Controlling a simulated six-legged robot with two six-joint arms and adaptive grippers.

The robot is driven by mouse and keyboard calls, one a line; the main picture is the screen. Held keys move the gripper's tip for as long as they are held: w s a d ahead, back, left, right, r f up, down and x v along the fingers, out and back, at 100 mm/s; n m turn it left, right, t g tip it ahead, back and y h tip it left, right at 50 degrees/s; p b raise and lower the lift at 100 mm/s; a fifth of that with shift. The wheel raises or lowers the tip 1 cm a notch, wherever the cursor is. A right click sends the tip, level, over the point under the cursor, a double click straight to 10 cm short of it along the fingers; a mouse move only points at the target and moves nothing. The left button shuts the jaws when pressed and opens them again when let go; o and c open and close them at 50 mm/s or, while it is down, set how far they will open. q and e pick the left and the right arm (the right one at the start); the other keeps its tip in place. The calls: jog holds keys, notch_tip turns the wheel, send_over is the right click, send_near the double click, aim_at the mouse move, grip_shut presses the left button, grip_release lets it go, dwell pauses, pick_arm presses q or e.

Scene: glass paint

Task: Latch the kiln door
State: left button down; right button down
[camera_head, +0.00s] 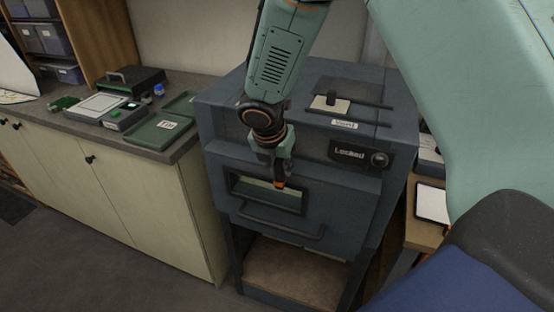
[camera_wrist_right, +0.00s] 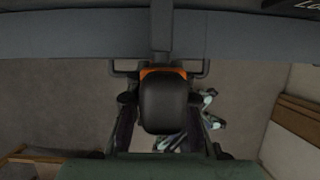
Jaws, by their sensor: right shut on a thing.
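The kiln (camera_head: 215,150) is a dark blue-grey cabinet with a small display (camera_head: 350,153) that reads "Locked". Its front door looks shut, with a dark window and a bar handle (camera_head: 280,228) below it. My right gripper (camera_head: 280,184) points down in front of the window's upper edge, above the bar. My left gripper is not in view.
A counter (camera_head: 60,125) on the left holds a green tray (camera_head: 160,130), a tablet-like device (camera_head: 97,105) and a black case (camera_head: 130,80). A small wooden table (camera_head: 422,236) stands right of the kiln. The floor at the lower left is clear.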

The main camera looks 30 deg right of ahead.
jog(key=shift+s+f, duration=0.3)
jog(key=c, duration=1.6)
grip_release()
jog(key=o, duration=0.4)
jog(key=shift+w+r, duration=0.2)
jog(key=shift+o, duration=0.2)
jog(key=shift+r, duration=0.15)
jog(key=shift+a+r, duration=0.1)
jog(key=shift+r, duration=0.25)
jog(key=v, duration=1.1)
jog(key=shift+s, duration=0.1)
